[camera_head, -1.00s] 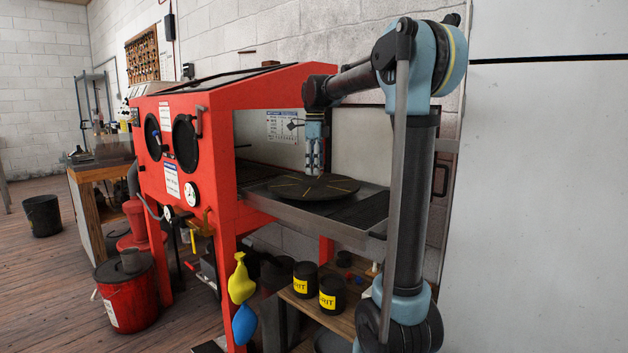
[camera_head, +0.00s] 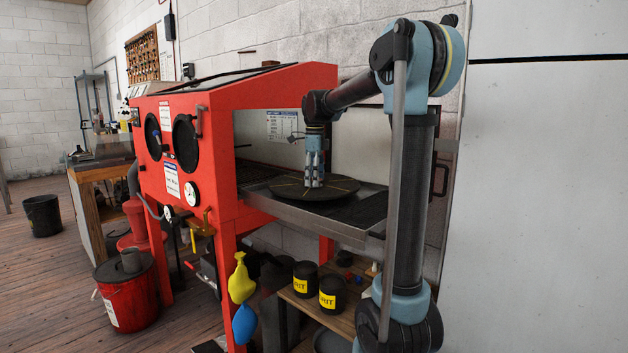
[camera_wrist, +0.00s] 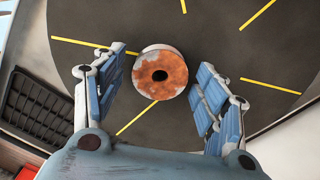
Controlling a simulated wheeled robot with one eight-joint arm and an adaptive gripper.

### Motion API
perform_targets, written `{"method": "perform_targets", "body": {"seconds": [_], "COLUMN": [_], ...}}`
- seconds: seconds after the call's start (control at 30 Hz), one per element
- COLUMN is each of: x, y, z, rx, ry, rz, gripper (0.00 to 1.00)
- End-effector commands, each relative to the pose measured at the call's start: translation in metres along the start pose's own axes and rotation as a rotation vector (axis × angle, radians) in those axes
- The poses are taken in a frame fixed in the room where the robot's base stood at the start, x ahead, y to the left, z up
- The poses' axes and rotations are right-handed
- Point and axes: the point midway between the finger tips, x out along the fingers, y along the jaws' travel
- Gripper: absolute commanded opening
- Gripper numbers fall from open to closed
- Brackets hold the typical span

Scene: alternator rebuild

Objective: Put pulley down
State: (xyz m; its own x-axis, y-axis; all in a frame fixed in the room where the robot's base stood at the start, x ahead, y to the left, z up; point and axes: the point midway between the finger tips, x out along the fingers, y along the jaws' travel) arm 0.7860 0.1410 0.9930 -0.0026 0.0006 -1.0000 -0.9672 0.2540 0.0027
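The pulley (camera_wrist: 160,75) is a rusty orange round part with a dark centre hole and a pale side. In the wrist view it sits over the dark turntable (camera_wrist: 225,95), between the fingers of my gripper (camera_wrist: 160,72). A gap shows between the pulley and each finger, so the gripper looks open around it. In the head view my gripper (camera_head: 314,184) points straight down with its fingertips at the turntable (camera_head: 345,187). The pulley cannot be made out there behind the fingers.
The turntable has yellow radial lines and lies on a metal grate tray (camera_head: 340,222) projecting from the red blast cabinet (camera_head: 222,150). Clear turntable surface surrounds the pulley. A lower shelf holds black jars (camera_head: 332,293). A white wall stands behind the tray.

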Motion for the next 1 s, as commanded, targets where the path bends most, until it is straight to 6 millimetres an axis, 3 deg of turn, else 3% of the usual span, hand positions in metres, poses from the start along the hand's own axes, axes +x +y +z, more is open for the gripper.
{"method": "perform_targets", "body": {"seconds": [0.37,0.8,1.0], "x": [-0.011,-0.089,-0.113], "y": [0.0,-0.001,-0.001], "z": [-0.001,-0.001,-0.001], "rx": [0.001,0.002,0.002], "ry": [0.0,0.0,0.0], "rz": [0.0,0.0,0.0], "gripper": [0.66,0.66,0.66]}}
